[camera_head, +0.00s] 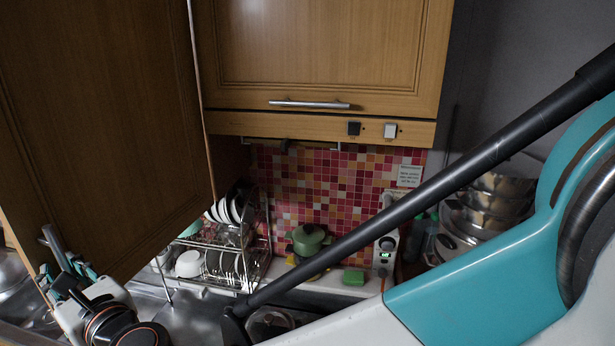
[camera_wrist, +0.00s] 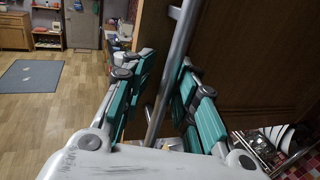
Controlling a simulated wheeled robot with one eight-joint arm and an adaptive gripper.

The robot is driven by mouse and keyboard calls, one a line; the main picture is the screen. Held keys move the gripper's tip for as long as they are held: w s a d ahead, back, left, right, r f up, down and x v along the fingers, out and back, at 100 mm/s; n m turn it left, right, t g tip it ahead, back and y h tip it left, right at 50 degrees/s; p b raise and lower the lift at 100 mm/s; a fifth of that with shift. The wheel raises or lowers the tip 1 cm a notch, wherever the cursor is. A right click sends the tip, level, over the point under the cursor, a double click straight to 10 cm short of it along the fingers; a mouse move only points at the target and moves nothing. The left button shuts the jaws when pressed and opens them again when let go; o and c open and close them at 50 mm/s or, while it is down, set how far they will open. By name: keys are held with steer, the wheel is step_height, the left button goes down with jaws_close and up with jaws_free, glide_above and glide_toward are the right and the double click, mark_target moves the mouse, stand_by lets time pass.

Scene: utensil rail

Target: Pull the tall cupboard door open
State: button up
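The tall cupboard door (camera_head: 105,110) is a brown wooden panel at the left of the head view. It stands out at an angle toward me; in the wrist view the door (camera_wrist: 245,60) fills the upper right. Its long metal bar handle (camera_wrist: 177,45) crosses the wrist view and shows in the head view as a short grey piece (camera_head: 54,246). My gripper (camera_wrist: 167,72), with teal pads, has its fingers on both sides of the bar, with a narrow gap at the left finger. In the head view my gripper (camera_head: 72,272) is at the door's lower left, partly hidden.
A closed wall cupboard (camera_head: 325,45) with a horizontal handle hangs right of the door. Below are a dish rack (camera_head: 235,260), a green pot (camera_head: 308,240) and stacked steel pots (camera_head: 495,205). Wooden floor (camera_wrist: 65,120) lies clear at left in the wrist view.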

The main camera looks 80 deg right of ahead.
mark_target(35, 217)
steer(key=shift+w+d+r, duration=0.1)
steer(key=shift+d+r, duration=0.05)
steer(key=shift+d, duration=0.3)
steer(key=shift+a, duration=0.1)
steer(key=shift+a+r, duration=0.2)
steer(key=shift+r, duration=4.7)
steer(key=shift+s, duration=0.2)
